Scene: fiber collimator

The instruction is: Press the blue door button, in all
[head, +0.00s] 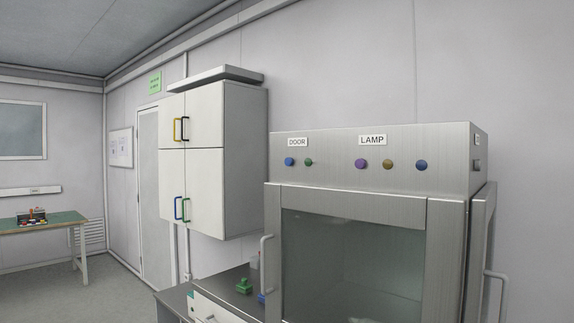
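The blue door button (289,162) sits on the steel front panel of a cabinet, under the label DOOR (297,142). A small green button (309,162) is just to its right. Further right, under the label LAMP (372,140), are a purple button (361,164), a yellow button (388,165) and another blue button (421,165). The glass front (350,262) below the panel appears closed. Neither of my grippers is in the picture.
A white wall cupboard (190,165) with coloured handles hangs left of the steel cabinet. A counter below holds a green object (243,286). A green-topped table (40,226) stands at the far left. Floor is free between them.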

